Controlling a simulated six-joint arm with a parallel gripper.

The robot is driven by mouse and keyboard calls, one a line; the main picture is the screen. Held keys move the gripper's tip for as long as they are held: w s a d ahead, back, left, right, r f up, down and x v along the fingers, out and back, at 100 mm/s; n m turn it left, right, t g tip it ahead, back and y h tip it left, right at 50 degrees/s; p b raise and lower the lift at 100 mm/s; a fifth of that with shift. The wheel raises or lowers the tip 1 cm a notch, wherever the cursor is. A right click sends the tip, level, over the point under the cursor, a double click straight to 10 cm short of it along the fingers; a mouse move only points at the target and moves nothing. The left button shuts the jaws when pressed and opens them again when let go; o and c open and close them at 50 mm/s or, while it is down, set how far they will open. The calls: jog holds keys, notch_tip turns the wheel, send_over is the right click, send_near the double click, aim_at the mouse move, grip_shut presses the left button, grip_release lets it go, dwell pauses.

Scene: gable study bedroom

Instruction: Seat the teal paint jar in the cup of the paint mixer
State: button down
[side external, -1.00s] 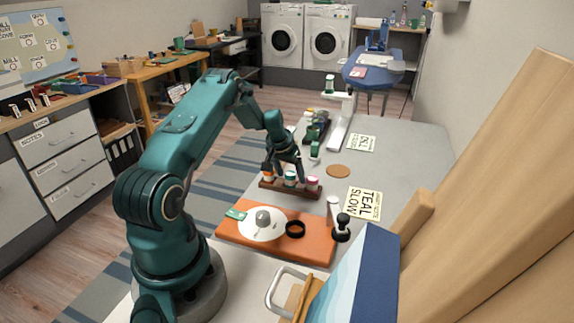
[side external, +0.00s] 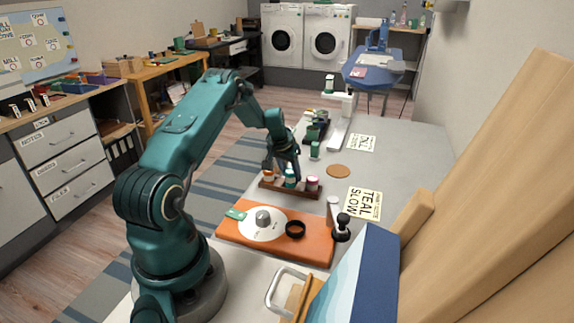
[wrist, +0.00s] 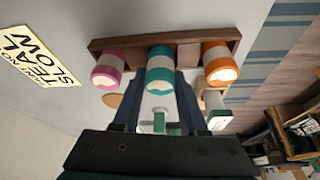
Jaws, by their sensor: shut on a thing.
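The teal paint jar (side external: 291,179) is in the middle of the dark wooden rack (side external: 272,187), between an orange jar (side external: 267,175) and a pink jar (side external: 312,184). My gripper (wrist: 159,86) is shut on the teal jar (wrist: 159,62), with a finger on each side. The jar looks upright and a little higher than its neighbours; I cannot tell if its base is clear of the rack. The paint mixer is an orange base (side external: 262,248) with a white disc (side external: 248,224), a grey knob and an open black ring-shaped cup (side external: 295,229) that looks empty.
A black-knobbed item (side external: 342,228) stands at the mixer's right edge. A "TEAL SLOW" card (side external: 364,203) lies right of the rack, and a round cork mat (side external: 339,171) lies behind. The grey tabletop between rack and mixer is clear.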

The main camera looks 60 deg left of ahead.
notch_tip(320, 180, up, 9)
jog(key=shift+d+f, duration=0.1)
jog(key=shift+f, duration=0.05)
jog(key=shift+d, duration=0.35)
jog(key=s+d+f, duration=0.2)
jog(key=d, duration=0.7)
send_over(299, 224)
jog(key=s+d, duration=0.1)
jog(key=s, duration=0.1)
jog(key=shift+w+f, duration=0.25)
jog(key=shift+f, duration=2.6)
jog(key=shift+d+f, duration=0.1)
jog(key=shift+f, duration=0.05)
jog(key=shift+c, duration=2.2)
grip_release()
